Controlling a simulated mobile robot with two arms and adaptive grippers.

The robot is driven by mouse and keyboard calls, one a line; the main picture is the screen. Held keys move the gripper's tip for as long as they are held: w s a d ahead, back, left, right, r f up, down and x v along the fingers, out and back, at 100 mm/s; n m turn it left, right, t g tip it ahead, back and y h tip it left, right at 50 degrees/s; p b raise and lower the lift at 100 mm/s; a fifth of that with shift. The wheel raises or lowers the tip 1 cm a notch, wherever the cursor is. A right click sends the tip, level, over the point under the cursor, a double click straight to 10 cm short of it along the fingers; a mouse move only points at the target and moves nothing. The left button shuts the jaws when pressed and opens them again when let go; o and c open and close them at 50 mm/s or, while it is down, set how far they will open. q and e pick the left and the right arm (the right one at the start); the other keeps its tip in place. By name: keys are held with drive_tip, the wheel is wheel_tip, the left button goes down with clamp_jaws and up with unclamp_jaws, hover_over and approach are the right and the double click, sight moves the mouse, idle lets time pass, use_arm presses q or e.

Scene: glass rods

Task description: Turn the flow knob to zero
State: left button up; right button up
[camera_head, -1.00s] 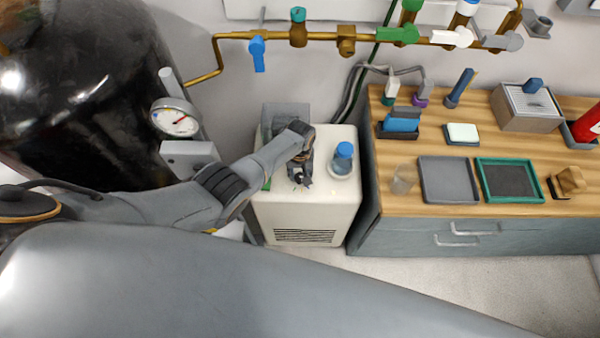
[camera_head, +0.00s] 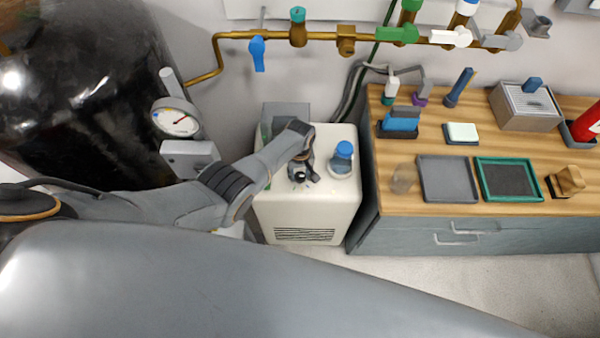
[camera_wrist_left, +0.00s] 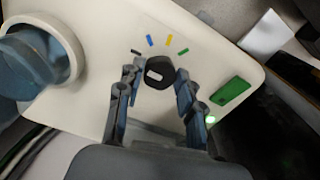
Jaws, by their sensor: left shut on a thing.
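The flow knob (camera_wrist_left: 160,70) is a small black knob with a white mark on it, on the top of a cream unit (camera_wrist_left: 90,101). Coloured dashes, including blue and yellow ones, fan out around one side of it. My left gripper (camera_wrist_left: 158,76) is shut on the knob, with one finger on each side. In the head view the left gripper (camera_head: 303,175) reaches down onto the top of the cream unit (camera_head: 330,209), partly hiding the knob. My right gripper is not in view.
A green rectangle (camera_wrist_left: 230,91) lies on the unit's other side. A grey box (camera_head: 287,113) is behind. A wooden bench (camera_head: 400,204) with trays stands to the right.

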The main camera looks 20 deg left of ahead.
sight(300, 176)
use_arm(q)
drive_tip(key=o, duration=1.2)
wheel_tip(300, 176, up, 12)
drive_tip(key=shift+f, duration=0.1)
idle(0.4)
